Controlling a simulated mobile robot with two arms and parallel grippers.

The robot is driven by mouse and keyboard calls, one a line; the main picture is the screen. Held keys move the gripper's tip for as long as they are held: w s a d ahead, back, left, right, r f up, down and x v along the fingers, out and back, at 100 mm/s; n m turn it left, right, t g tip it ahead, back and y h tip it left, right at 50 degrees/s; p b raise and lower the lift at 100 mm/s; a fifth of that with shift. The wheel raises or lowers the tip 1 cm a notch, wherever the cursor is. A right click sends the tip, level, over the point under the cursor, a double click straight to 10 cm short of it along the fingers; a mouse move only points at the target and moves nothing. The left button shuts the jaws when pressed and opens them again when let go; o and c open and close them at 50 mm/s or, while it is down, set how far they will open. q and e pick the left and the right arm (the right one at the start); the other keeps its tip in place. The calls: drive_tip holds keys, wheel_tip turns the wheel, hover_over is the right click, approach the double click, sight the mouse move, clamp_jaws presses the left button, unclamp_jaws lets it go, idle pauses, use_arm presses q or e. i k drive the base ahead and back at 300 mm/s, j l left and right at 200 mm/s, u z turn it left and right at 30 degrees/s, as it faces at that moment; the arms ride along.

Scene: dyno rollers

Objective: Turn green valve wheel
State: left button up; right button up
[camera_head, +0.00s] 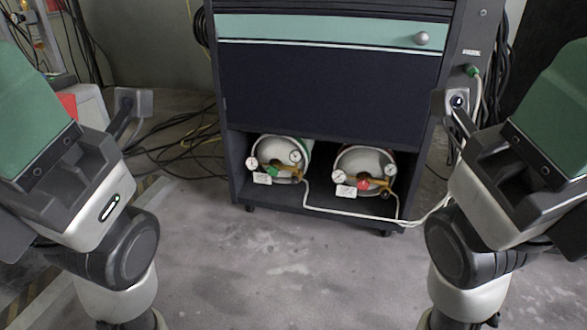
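The green valve wheel (272,172) is small and sits at the front end of the left white tank (299,151). The tank lies in the open bottom bay of a dark cabinet. Pressure gauges (295,156) and a white tag (262,179) are beside the wheel. My two arms stand at the left and right sides of the picture, far from the wheel and not touching it. I cannot make out fingertips of either gripper. Nothing blocks my view of the green wheel.
A red valve wheel (363,184) sits on a similar tank (366,158) to the right. A white hose (345,213) runs from the tanks to the cabinet's right side. The dark cabinet (320,90) has a green drawer (320,30). Black cables (185,150) lie at left. The floor (300,265) in front is clear.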

sight(273, 171)
drive_tip(key=i+l, duration=0.25)
drive_tip(key=i, duration=0.25)
drive_tip(key=i+l+u, duration=0.1)
drive_tip(key=i+l, duration=0.2)
drive_tip(key=i, duration=0.2)
drive_tip(key=i+l, duration=0.3)
drive_tip(key=i, duration=0.15)
drive_tip(key=i+u, duration=0.05)
